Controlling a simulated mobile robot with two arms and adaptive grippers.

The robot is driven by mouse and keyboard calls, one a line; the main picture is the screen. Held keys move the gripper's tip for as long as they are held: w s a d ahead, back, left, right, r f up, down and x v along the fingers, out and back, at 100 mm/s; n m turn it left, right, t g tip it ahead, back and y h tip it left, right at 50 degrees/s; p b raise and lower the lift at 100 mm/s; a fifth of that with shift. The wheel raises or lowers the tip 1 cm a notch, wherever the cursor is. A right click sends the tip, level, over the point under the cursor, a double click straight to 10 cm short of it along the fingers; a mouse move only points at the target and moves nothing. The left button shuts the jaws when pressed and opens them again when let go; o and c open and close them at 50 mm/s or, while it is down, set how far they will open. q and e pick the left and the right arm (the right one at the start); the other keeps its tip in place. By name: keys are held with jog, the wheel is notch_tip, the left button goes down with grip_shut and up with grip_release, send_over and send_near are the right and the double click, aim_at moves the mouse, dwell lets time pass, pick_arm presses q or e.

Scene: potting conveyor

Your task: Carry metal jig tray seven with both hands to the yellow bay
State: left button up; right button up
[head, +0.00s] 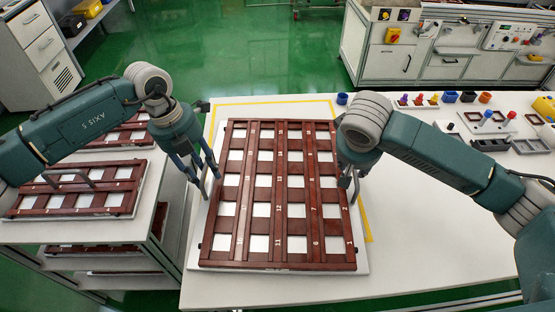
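The jig tray (299,266) is a reddish-brown lattice frame with white square openings and small printed numbers, on a pale base plate (196,255). It is over the left part of the white table, and its base covers part of the yellow-outlined bay (367,222). I cannot tell whether it rests on the table or hangs just above it. My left gripper (210,182) is at the tray's left edge, fingers pointing down and spaced apart. My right gripper (351,184) is at the right edge, partly hidden by its own wrist. Whether either grips the tray is unclear.
A rack (150,215) at left holds similar brown trays (82,203). The white table (430,240) is clear right of the tray. Small coloured cups, pegs and dark bins (490,145) stand at its far right. A workbench (440,45) is behind, across green floor.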

jog(key=shift+d, duration=0.1)
jog(key=shift+r, duration=0.1)
pick_arm(q)
notch_tip(320, 180, up, 12)
jog(key=a, duration=0.2)
jog(key=shift+a, duration=0.2)
pick_arm(e)
jog(key=v, duration=1.1)
jog(key=shift+r, duration=0.35)
pick_arm(q)
jog(key=shift+w+f, duration=0.1)
jog(key=shift+f, duration=0.05)
